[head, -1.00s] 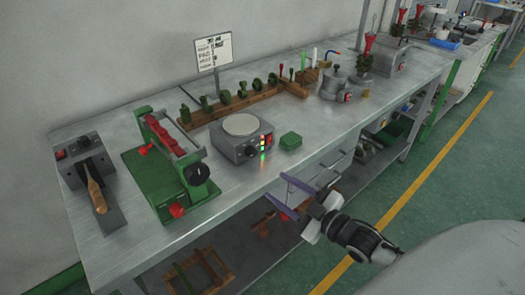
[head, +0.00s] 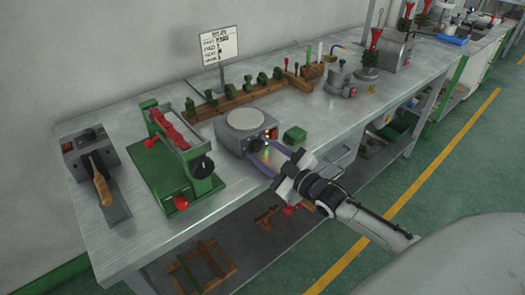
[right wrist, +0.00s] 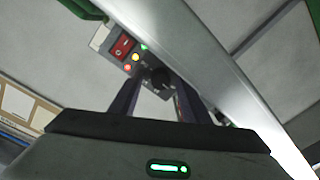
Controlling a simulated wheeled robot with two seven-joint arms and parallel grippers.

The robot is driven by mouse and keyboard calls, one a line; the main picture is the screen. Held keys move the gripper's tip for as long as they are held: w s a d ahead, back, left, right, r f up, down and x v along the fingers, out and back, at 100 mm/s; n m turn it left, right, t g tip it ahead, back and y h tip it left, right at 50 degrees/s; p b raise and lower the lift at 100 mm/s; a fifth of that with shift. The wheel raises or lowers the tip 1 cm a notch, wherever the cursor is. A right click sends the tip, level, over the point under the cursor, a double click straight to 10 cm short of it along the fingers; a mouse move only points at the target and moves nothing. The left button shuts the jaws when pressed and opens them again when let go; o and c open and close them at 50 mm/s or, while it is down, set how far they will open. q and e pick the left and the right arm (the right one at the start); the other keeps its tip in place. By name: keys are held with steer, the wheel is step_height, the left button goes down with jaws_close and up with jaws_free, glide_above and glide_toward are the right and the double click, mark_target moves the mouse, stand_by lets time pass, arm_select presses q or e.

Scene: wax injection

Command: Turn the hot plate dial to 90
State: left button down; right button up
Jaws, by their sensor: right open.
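The hot plate (head: 230,138) is a grey box with a round pale top, standing near the front edge of the bench. Its front carries a black dial (right wrist: 158,77), a red switch (right wrist: 122,46) and small lit lamps. My right gripper (head: 260,160) is open in front of the hot plate's front face. In the right wrist view its two fingers (right wrist: 155,95) stand on either side of the dial. I cannot tell whether they touch it. The dial's setting is too small to read. My left gripper is not in view.
A wooden rack (head: 217,106) and a sign (head: 219,46) are behind. The bench front (head: 200,225) is bare.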

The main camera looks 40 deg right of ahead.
steer(key=c, duration=1)
steer(key=shift+c, duration=0.2)
steer(key=shift+m, duration=0.3)
steer(key=m+p, duration=0.1)
steer(key=m, duration=1)
steer(key=shift+a+f+t+h, duration=0.1)
steer(key=shift+t+h, duration=0.2)
steer(key=shift+m, duration=0.3)
steer(key=o, duration=1)
